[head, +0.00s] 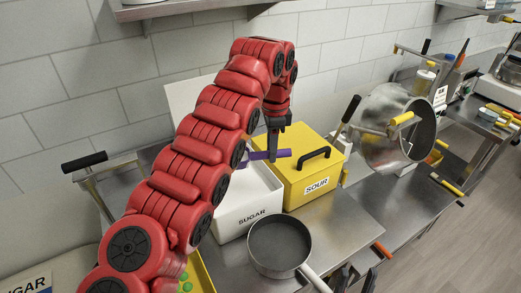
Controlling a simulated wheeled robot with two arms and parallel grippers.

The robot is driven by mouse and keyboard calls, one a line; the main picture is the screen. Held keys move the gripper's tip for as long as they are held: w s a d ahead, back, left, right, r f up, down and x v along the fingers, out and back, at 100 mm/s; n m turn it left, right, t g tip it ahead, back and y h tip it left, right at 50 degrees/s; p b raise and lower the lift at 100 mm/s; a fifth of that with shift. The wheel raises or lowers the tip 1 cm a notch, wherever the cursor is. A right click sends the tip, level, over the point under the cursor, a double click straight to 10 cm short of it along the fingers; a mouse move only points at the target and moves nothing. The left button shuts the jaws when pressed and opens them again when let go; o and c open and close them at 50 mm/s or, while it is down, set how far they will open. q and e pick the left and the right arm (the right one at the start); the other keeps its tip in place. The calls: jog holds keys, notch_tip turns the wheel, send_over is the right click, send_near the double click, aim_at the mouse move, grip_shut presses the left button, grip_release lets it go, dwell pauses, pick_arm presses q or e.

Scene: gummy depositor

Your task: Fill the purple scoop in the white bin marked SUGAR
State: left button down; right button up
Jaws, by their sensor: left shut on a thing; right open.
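The white bin marked SUGAR (255,218) stands on the steel counter, its lid (185,98) raised at the back. My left gripper (272,146) points down above the bin's right side, beside the yellow bin. It is shut on the handle of the purple scoop (283,153). The handle lies roughly level. The scoop's bowl is mostly hidden by my red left arm, so I cannot tell whether it holds sugar. The bin's inside is also largely hidden. My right gripper (356,281) shows only dark fingertips, apart, at the bottom edge.
A closed yellow bin marked SOUR (300,188) stands right of the white bin. A grey saucepan (279,246) sits in front, handle toward the lower right. A tilted steel kettle (392,128) stands further right. A yellow tray (200,275) with green pieces is partly hidden below my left arm.

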pick_arm(q)
jog(key=shift+r, duration=0.1)
notch_tip(320, 180, up, 5)
jog(key=p, duration=0.4)
jog(key=shift+p, duration=0.35)
